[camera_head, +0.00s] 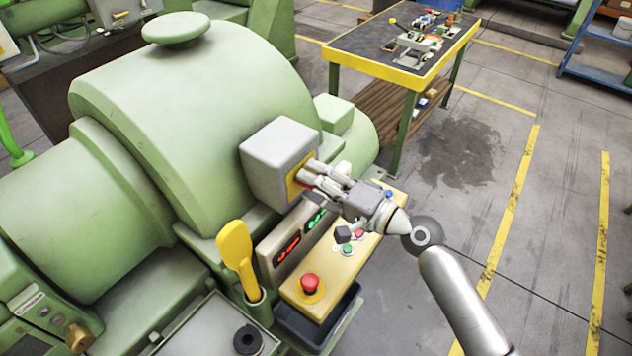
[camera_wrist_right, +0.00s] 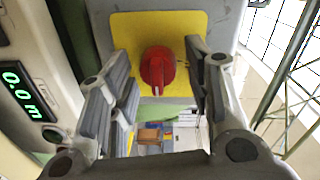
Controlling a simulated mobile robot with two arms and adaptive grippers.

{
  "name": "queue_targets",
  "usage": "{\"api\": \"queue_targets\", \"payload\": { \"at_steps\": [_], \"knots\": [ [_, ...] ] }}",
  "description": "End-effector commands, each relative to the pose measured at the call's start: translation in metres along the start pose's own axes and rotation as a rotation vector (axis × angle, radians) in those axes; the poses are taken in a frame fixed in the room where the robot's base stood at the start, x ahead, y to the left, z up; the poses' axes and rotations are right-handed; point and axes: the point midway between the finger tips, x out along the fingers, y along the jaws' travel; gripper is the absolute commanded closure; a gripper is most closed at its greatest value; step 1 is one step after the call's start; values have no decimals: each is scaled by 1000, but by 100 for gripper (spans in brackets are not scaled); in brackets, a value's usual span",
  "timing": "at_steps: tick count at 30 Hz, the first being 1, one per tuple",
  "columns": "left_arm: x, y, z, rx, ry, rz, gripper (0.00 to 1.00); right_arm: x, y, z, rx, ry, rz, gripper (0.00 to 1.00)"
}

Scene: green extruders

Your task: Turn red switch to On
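The red switch (camera_wrist_right: 158,69) is a round red rotary knob on a yellow plate (camera_wrist_right: 125,35). In the wrist view it sits between and just beyond the open fingers of my right gripper (camera_wrist_right: 160,85), and I see no contact. The plate is on the face of a grey box (camera_head: 272,160) on the green machine. In the head view my right gripper (camera_head: 312,178) points left at that face and hides the knob. No On or Off lettering is readable. My left gripper is not in view.
Below the box are red and green digital displays (camera_head: 287,249), a yellow control panel with a red mushroom button (camera_head: 310,282), and a yellow scoop-like tool (camera_head: 237,250). A workbench (camera_head: 375,67) with parts stands behind. The floor at the right is open.

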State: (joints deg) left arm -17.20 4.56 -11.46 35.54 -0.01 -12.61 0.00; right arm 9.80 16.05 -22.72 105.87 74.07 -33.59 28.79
Motion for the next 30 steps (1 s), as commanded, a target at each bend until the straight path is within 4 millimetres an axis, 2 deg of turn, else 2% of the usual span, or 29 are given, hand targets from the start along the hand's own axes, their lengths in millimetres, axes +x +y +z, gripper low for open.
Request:
{"api": "queue_targets", "payload": {
  "at_steps": [11,14,24,30],
  "knots": [
    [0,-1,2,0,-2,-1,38,-4,2,1,-1,-2,3,49],
    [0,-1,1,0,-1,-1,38,-16,2,0,-1,-1,5,49],
    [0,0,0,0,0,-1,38,-88,3,1,0,-2,6,49],
    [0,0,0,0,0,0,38,-113,2,1,0,-2,3,49]
  ]
}}
